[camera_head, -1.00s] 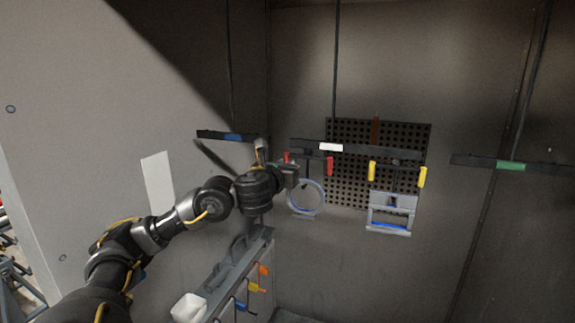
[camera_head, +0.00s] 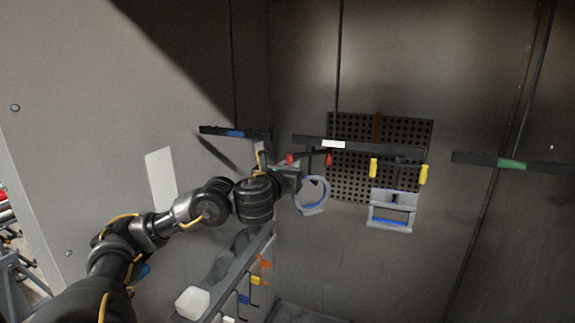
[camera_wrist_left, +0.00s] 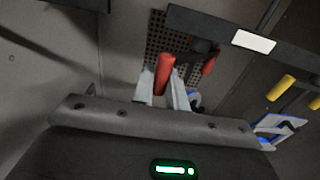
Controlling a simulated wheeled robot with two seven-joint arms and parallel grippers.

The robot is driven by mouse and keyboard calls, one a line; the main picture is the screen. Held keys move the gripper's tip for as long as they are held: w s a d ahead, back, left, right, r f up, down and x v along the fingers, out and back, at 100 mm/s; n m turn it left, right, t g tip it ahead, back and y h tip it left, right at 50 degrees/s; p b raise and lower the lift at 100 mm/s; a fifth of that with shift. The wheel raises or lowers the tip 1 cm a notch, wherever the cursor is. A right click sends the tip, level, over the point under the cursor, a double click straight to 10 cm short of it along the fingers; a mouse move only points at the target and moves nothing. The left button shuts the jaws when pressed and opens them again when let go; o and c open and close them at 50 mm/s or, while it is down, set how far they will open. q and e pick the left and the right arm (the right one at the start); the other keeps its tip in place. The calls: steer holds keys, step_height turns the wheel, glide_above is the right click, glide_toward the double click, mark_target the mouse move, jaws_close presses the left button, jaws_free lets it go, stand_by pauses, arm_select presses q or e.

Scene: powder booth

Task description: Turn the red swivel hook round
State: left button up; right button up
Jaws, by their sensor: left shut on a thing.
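The red swivel hook hangs under a dark bar (camera_head: 356,146) with a white label. It has two red grips, a left one (camera_head: 290,159) and a right one (camera_head: 329,158). My left gripper (camera_wrist_left: 164,88) is shut on the near red grip (camera_wrist_left: 166,72), which stands between its fingers in the left wrist view. In the head view my left gripper (camera_head: 298,178) is at the left grip, and its fingertips are hard to make out. A grey ring with a blue inner face (camera_head: 312,194) hangs below the hook, partly behind the gripper. My right gripper is not in view.
Right of the ring, a grey frame with blue (camera_head: 391,211) hangs below a pair of yellow grips (camera_head: 373,168). A perforated panel (camera_head: 350,185) is behind. Bars with blue (camera_head: 235,133) and green (camera_head: 511,163) labels flank it. A ledge with a white block (camera_head: 192,302) is below.

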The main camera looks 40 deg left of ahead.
arm_select(q)
steer(key=w+d+b, duration=0.5)
steer(key=w+d, duration=0.2)
steer(key=d, duration=0.1)
steer(key=shift+w, duration=0.2)
steer(key=o, duration=0.7)
stand_by(1.9)
